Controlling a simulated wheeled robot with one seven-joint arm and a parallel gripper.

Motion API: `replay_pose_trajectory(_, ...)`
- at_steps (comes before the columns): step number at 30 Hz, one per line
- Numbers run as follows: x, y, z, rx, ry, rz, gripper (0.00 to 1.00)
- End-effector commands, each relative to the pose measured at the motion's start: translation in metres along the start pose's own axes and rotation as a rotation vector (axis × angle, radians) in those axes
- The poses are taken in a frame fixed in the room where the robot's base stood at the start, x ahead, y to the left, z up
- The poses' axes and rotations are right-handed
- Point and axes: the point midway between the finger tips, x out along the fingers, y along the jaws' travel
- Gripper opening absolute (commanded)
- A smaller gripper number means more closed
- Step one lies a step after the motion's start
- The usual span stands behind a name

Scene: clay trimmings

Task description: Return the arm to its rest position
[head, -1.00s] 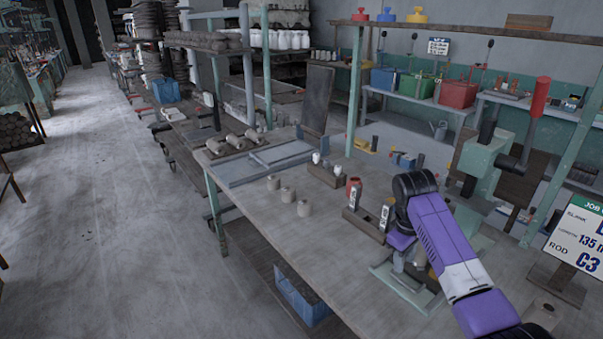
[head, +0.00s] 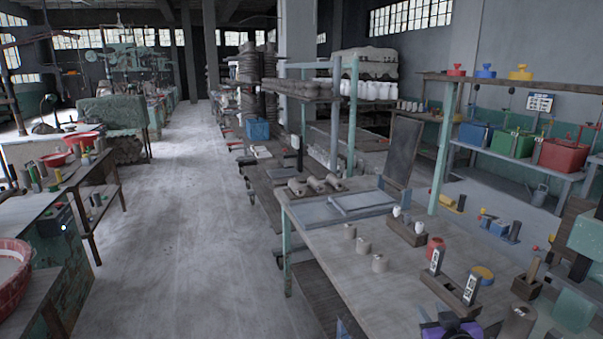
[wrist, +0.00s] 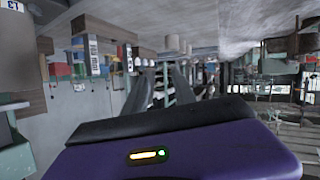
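My gripper (wrist: 160,76) shows in the wrist view, beyond its purple housing. Its two dark grey fingers stand apart with a gap between them, and I see nothing held there. The wrist view is upside down, with the workbench top (wrist: 215,22) along its upper edge. In the head view only a small purple and black piece of my arm shows at the bottom edge, right of centre. The gripper's fingers cannot be made out there.
A grey tray (head: 325,215) lies behind. The floor aisle (head: 190,200) is clear.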

Motion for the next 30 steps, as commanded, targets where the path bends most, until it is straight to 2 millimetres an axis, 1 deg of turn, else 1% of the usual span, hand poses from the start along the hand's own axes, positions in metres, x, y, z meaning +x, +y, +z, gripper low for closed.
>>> replay_pose_trajectory(1, -0.016, -0.014, 0.011, 0.032, 0.037, -0.002, 0.33)
replay_pose_trajectory(4, -0.048, -0.03, 0.023, 0.087, 0.115, 0.004, 0.33)
replay_pose_trajectory(8, -0.094, -0.047, 0.04, 0.148, 0.2, 0.015, 0.33)
replay_pose_trajectory(9, -0.11, -0.051, 0.044, 0.163, 0.223, 0.019, 0.33)
replay_pose_trajectory(11, -0.134, -0.056, 0.051, 0.185, 0.252, 0.024, 0.33)
replay_pose_trajectory(12, -0.15, -0.059, 0.056, 0.198, 0.272, 0.027, 0.33)
replay_pose_trajectory(14, -0.174, -0.062, 0.063, 0.214, 0.295, 0.033, 0.33)
replay_pose_trajectory(15, -0.191, -0.065, 0.067, 0.224, 0.31, 0.035, 0.33)
replay_pose_trajectory(17, -0.216, -0.067, 0.073, 0.236, 0.33, 0.04, 0.33)
replay_pose_trajectory(18, -0.233, -0.068, 0.076, 0.241, 0.34, 0.041, 0.33)
replay_pose_trajectory(20, -0.258, -0.07, 0.081, 0.247, 0.354, 0.043, 0.33)
replay_pose_trajectory(21, -0.275, -0.07, 0.084, 0.25, 0.36, 0.044, 0.33)
replay_pose_trajectory(23, -0.3, -0.071, 0.087, 0.252, 0.368, 0.043, 0.33)
replay_pose_trajectory(24, -0.316, -0.072, 0.09, 0.251, 0.371, 0.041, 0.33)
replay_pose_trajectory(30, -0.39, -0.072, 0.101, 0.229, 0.348, 0.022, 0.33)
